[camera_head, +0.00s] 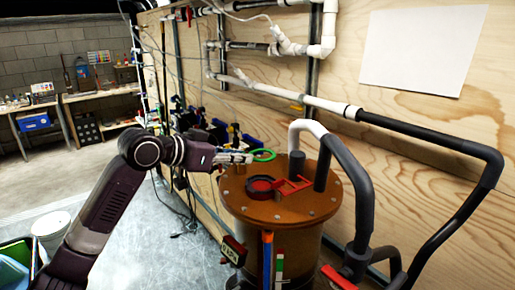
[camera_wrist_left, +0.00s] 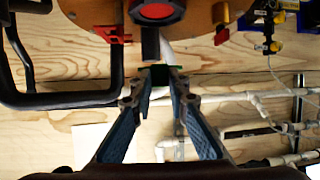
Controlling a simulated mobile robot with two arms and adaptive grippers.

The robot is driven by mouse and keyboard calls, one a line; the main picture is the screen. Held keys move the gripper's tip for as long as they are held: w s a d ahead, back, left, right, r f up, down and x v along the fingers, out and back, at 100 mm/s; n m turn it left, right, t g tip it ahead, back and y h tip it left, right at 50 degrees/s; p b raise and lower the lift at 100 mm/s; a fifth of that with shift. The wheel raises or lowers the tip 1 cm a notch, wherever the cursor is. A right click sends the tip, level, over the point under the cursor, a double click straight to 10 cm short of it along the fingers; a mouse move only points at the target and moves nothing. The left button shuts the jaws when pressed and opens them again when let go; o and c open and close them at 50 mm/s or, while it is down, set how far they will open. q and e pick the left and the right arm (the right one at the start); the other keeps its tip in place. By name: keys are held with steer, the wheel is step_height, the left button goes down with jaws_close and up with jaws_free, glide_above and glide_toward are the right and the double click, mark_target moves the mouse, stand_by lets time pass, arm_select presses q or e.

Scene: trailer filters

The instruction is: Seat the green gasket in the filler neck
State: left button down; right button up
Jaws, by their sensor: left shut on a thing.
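The green gasket (camera_head: 274,155) is a thin ring at the tips of my left gripper (camera_head: 250,157) in the head view. The gripper is shut on its near side and holds it above the back left of the tank lid (camera_head: 308,211). In the left wrist view, the left gripper's fingertips (camera_wrist_left: 159,72) close on a dark green edge; most of the ring is hidden there. The filler neck (camera_head: 262,187) appears to be the round black collar with a red inside on the lid, in front of and below the gasket. It also shows at the top of the left wrist view (camera_wrist_left: 153,11). My right gripper is not in view.
A red bracket (camera_head: 293,185) and a dark upright post (camera_head: 296,165) stand on the lid beside the neck. Thick black hoses (camera_head: 350,175) rise at its right. White pipes (camera_head: 285,92) run along the plywood wall behind.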

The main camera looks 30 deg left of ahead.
arm_select(q)
steer(key=f+b, duration=0.4)
steer(key=f, duration=0.1)
steer(key=shift+s+f, duration=0.1)
steer(key=shift+s, duration=0.1)
steer(key=shift+f, duration=0.1)
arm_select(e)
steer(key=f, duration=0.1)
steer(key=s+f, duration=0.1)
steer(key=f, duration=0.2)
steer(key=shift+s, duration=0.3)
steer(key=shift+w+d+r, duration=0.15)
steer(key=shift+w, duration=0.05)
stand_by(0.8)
arm_select(q)
steer(key=shift+p, duration=0.5)
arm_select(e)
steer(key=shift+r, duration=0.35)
arm_select(q)
steer(key=shift+f, duration=0.25)
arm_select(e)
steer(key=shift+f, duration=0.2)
